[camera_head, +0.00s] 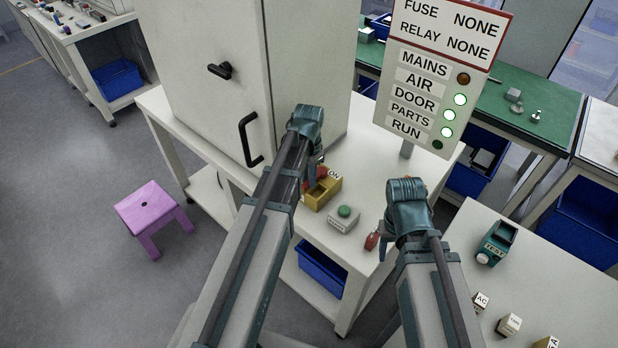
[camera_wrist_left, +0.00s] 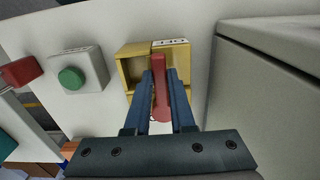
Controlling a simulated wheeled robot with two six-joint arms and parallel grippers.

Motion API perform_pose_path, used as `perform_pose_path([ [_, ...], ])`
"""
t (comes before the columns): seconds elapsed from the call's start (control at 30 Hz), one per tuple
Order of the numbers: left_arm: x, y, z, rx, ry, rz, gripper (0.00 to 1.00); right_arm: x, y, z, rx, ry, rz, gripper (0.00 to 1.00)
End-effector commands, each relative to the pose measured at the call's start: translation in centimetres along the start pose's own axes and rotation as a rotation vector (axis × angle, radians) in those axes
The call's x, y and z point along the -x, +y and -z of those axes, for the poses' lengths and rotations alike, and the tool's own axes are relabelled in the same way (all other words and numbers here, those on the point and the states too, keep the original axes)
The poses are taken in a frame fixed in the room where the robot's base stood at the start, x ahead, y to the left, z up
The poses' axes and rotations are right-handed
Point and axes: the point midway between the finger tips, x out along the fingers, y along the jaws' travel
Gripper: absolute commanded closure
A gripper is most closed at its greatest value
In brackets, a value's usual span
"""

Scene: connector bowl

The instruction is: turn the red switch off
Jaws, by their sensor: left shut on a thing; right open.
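The red switch is a red lever (camera_wrist_left: 160,100) on a yellow box (camera_wrist_left: 134,66) with a white label, seen in the left wrist view. My left gripper (camera_wrist_left: 160,76) is shut on the red lever, one blue finger on each side. In the head view the yellow box (camera_head: 318,196) stands on the white table by the cabinet. My right gripper (camera_head: 385,236) is open, near the table's right edge by a red object (camera_head: 371,241).
A grey box with a green button (camera_head: 344,211) is beside the yellow box. The tall cabinet (camera_head: 210,90) stands close behind. On the sign panel (camera_head: 430,85), AIR, DOOR and PARTS lamps glow green; MAINS is brownish and RUN dark. A purple stool (camera_head: 150,207) is on the floor.

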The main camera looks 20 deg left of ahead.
Motion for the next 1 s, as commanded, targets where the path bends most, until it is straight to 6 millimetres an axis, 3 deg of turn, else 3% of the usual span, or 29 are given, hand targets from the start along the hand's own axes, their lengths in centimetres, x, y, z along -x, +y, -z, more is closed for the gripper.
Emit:
perform_pose_path([
  [0.1, 0.0, -0.1, 0.0, -0.001, 0.000, 0.002, 1.00, 0.0, 0.0, 0.0, 0.000, 0.000, 0.000, 0.50],
  [0.13, 0.0, -0.1, 0.0, -0.001, 0.000, 0.002, 0.72, 0.0, 0.0, 0.0, 0.000, 0.000, 0.000, 0.50],
  [0.27, 0.0, -0.1, 0.0, -0.001, 0.000, 0.002, 0.49, 0.0, 0.0, 0.0, 0.000, 0.000, 0.000, 0.50],
  [0.67, 0.2, 0.0, 0.0, 0.000, 0.000, 0.001, 0.47, 0.2, 0.0, 0.0, 0.000, 0.000, 0.000, 0.50],
  [1.0, 3.1, 0.0, 0.0, 0.000, 0.000, 0.001, 0.47, 3.1, 0.3, -0.2, 0.000, 0.000, 0.000, 0.50],
])
